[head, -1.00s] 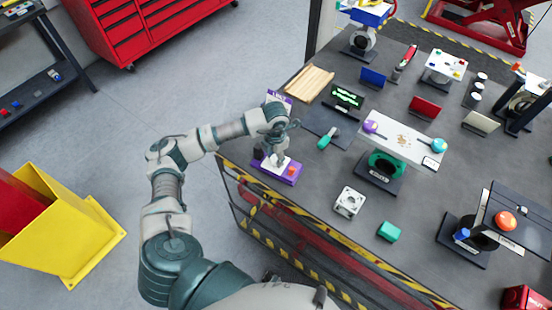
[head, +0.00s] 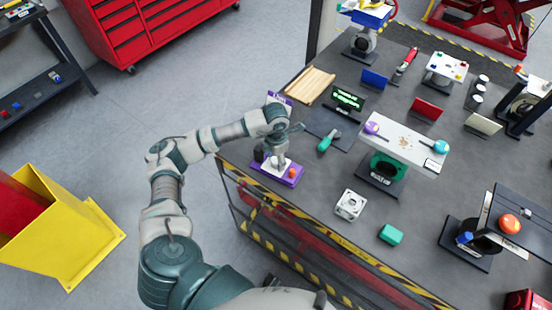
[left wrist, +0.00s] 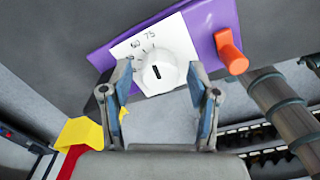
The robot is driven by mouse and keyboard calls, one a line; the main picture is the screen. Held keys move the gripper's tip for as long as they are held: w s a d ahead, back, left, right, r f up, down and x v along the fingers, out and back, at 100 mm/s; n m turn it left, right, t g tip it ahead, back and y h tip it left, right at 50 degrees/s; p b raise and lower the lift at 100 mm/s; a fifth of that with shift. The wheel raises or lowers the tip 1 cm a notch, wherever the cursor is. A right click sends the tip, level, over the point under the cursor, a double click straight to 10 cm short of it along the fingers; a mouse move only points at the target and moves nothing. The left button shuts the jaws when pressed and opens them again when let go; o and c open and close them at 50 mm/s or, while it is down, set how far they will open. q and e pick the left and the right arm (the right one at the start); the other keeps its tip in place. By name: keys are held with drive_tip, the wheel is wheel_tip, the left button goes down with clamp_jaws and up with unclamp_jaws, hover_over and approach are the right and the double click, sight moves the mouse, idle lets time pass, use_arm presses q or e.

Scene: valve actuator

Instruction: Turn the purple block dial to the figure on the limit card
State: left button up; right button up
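The purple block (head: 291,180) stands on the near left corner of the bench and carries a white plate. In the left wrist view the purple block (left wrist: 222,18) shows a round white dial (left wrist: 158,72) with a black mark, printed figures including 60 and 75, and an orange knob (left wrist: 231,52). My left gripper (head: 277,152) is above the block; in the left wrist view its fingers (left wrist: 160,84) are apart, one on each side of the dial, with nothing clearly gripped. A purple-and-white card (head: 281,98) stands behind the gripper, partly hidden and unreadable. My right gripper is out of view.
A green-handled tool (head: 327,141) lies on a dark mat right of the block. A white square part (head: 349,205) lies to the right. Striped tape marks the bench's front edge.

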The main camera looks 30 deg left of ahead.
sight(276, 160)
use_arm(q)
drive_tip(key=shift+r, duration=0.2)
wheel_tip(276, 160, up, 11)
drive_tip(key=shift+r, duration=0.2)
idle(0.8)
